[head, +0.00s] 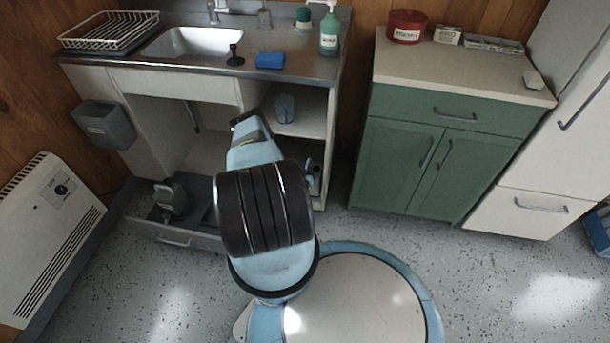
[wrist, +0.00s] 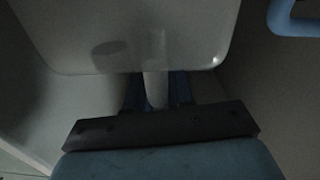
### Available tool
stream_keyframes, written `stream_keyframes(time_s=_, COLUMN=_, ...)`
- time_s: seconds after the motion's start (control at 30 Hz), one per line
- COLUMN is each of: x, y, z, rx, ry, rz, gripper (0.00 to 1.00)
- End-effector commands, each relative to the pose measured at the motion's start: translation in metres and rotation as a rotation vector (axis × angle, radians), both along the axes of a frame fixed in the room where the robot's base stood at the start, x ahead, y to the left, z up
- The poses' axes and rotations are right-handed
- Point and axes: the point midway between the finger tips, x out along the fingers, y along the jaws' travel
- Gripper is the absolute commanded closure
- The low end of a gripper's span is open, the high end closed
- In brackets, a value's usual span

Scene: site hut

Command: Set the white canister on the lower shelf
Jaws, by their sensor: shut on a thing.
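My gripper (wrist: 155,92) shows in the wrist view with blue fingers either side of a narrow pale piece, which I take to be part of the white canister (wrist: 155,86). A large pale, glossy, rounded body fills the top of that view; I cannot tell whether it belongs to the canister. In the head view my arm reaches into the open sink cabinet, and the fingers and canister are hidden. The cabinet's right bay has a shelf board (head: 302,124) with a bluish cup (head: 285,108) on it. The lower level beneath is mostly hidden behind my arm.
A pulled-out low drawer (head: 200,241) holds a grey jug (head: 170,197). A grey bin (head: 103,125) hangs on the cabinet's left side. A green cupboard (head: 433,150) stands to the right and a white heater (head: 50,225) to the left. Speckled floor lies open at front right.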

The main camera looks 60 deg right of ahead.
Motion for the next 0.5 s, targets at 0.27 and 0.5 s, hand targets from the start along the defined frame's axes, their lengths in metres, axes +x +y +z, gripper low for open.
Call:
stream_keyframes(time_s=0.27, x=-0.001, y=0.0, z=-0.022, rx=0.001, ry=0.0, rz=-0.001, gripper=1.0)
stream_keyframes(time_s=0.5, x=0.0, y=0.0, z=-0.047, rx=0.0, ry=0.0, rz=0.0, gripper=1.0)
